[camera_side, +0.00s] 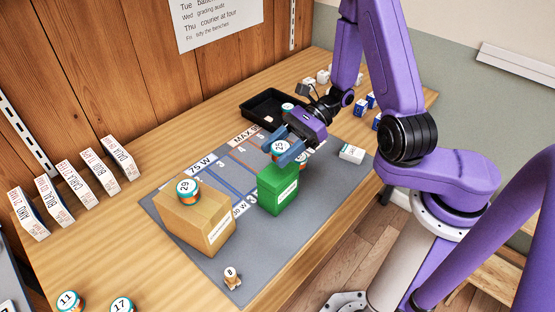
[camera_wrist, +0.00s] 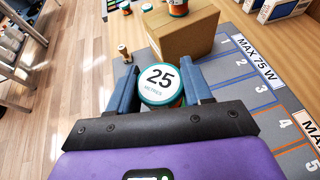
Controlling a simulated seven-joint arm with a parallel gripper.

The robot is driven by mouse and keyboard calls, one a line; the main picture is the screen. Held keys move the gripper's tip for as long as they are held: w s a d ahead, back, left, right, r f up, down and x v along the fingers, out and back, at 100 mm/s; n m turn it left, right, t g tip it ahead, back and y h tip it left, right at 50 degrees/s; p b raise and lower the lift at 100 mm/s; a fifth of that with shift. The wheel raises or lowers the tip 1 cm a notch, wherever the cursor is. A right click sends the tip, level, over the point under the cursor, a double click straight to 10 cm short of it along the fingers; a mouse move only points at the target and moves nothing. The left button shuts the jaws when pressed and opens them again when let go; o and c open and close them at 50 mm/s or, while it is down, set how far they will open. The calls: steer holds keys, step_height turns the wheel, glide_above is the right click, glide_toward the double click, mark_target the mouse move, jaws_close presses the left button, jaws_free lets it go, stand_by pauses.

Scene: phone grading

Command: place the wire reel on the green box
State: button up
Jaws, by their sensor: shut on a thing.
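A round wire reel (camera_side: 280,147) with a white top marked 25 and a teal rim is between the blue fingers of my gripper (camera_side: 285,152). In the wrist view the reel (camera_wrist: 161,83) sits upright between both fingers, reading "25 METRES". My gripper is shut on it. The green box (camera_side: 278,192) stands on the grey mat directly below the reel. I cannot tell whether the reel's underside touches the box top, because the fingers cover that gap.
A cardboard box (camera_side: 197,222) carrying a reel marked 29 (camera_side: 188,190) stands to the left. A small piece marked 8 (camera_side: 231,275) is near the mat's front edge. A black tray (camera_side: 262,112) lies behind.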

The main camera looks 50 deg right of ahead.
steer(key=shift+w+a+f, duration=0.15)
steer(key=shift+w+f, duration=0.15)
steer(key=shift+f, duration=1.6)
steer(key=shift+f, duration=0.2)
steer(key=o, duration=1)
steer(key=shift+r, duration=0.1)
